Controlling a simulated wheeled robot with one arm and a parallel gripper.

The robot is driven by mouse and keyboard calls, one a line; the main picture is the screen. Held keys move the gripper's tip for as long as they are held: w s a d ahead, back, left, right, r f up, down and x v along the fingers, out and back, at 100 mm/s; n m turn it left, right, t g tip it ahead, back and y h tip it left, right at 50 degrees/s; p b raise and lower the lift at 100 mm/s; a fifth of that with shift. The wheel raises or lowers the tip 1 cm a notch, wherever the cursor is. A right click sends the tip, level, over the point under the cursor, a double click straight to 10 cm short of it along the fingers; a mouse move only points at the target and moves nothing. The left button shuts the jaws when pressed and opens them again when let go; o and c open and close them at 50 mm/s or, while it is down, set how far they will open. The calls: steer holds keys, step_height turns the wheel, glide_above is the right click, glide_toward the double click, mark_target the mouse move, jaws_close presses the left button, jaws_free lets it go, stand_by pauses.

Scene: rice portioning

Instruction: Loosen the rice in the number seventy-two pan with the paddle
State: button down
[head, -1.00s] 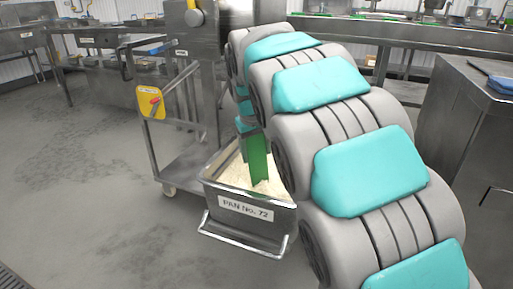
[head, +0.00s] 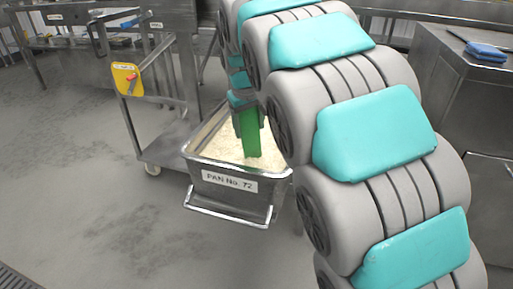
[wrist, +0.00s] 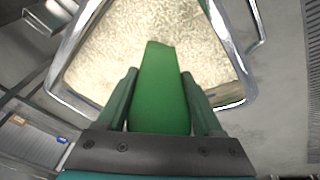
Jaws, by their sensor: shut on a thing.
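The steel pan (head: 203,200) is labelled PAN No. 72 and holds white rice (head: 215,141). The rice also shows in the wrist view (wrist: 110,50), inside the pan's bright rim (wrist: 62,62). My gripper (head: 247,108) is over the pan and shut on the green paddle (head: 251,140). In the head view the paddle points down, with its lower end at the rice. In the wrist view the paddle (wrist: 160,90) lies between my two fingers, its tip over the rice. I cannot tell how deep the tip is. My arm hides the pan's right side in the head view.
Steel counters line the back. The floor at the left is clear.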

steer(key=shift+w+a+p, duration=1.15)
steer(key=shift+w+a, duration=0.45)
steer(key=shift+a, duration=2.7)
steer(key=shift+w+d, duration=0.25)
steer(key=shift+d, duration=0.95)
steer(key=shift+w+d, duration=0.3)
steer(key=shift+d, duration=0.85)
steer(key=shift+w+d, duration=0.25)
steer(key=shift+d, duration=0.95)
steer(key=shift+s+d, duration=1)
steer(key=shift+d, duration=1.75)
steer(key=shift+w+a+p, duration=0.95)
steer(key=shift+w+a, duration=1.1)
steer(key=shift+a, duration=3.6)
steer(key=s+d+b, duration=0.2)
steer(key=s+d, duration=0.2)
steer(key=s, duration=0.2)
steer(key=shift+d, duration=0.15)
steer(key=shift+w+r, duration=0.1)
steer(key=shift+r, duration=0.1)
